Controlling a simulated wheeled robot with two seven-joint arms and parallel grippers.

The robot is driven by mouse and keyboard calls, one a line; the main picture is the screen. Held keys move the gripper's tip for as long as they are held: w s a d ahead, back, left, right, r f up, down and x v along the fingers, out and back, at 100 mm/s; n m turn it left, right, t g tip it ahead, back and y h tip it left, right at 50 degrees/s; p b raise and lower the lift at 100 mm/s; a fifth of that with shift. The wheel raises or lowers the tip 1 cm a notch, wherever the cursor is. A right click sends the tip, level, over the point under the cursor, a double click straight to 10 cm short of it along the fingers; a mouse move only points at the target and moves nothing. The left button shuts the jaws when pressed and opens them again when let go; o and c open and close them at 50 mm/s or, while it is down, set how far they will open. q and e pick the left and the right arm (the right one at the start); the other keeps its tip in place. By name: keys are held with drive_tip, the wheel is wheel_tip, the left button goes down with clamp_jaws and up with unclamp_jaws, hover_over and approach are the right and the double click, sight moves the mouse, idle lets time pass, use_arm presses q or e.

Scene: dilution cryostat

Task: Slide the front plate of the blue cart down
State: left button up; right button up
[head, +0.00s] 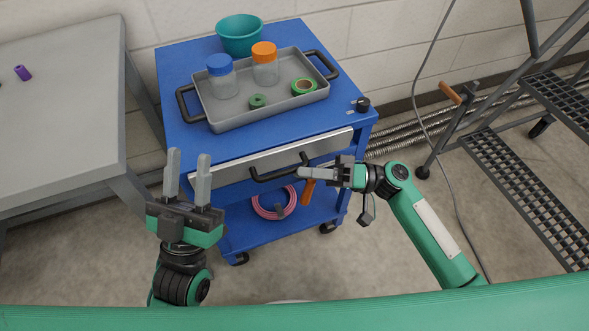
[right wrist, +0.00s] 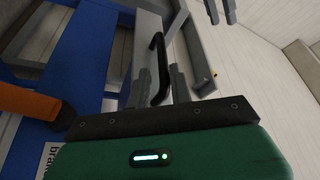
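The blue cart (head: 180,90) stands in the middle of the head view. Its front plate (head: 222,171) is a silver strip under the top edge, with a black bar handle (head: 270,177). My right gripper (head: 302,173) is at the right end of this handle. In the right wrist view, its two fingers (right wrist: 160,85) are apart and the black handle (right wrist: 159,60) shows between them; I cannot tell whether they touch it. My left gripper (head: 188,156) is open and empty, pointing up, in front of the cart's left side.
A grey tray (head: 222,120) on the cart holds jars and tape rolls, with a teal bowl (head: 240,36) behind. An orange lever (head: 307,193) hangs below my right gripper. A grey table (head: 60,110) stands left, black grated steps (head: 515,190) right.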

drive_tip(key=v, duration=1)
drive_tip(key=shift+d, duration=0.15)
drive_tip(key=shift+s+f, duration=0.1)
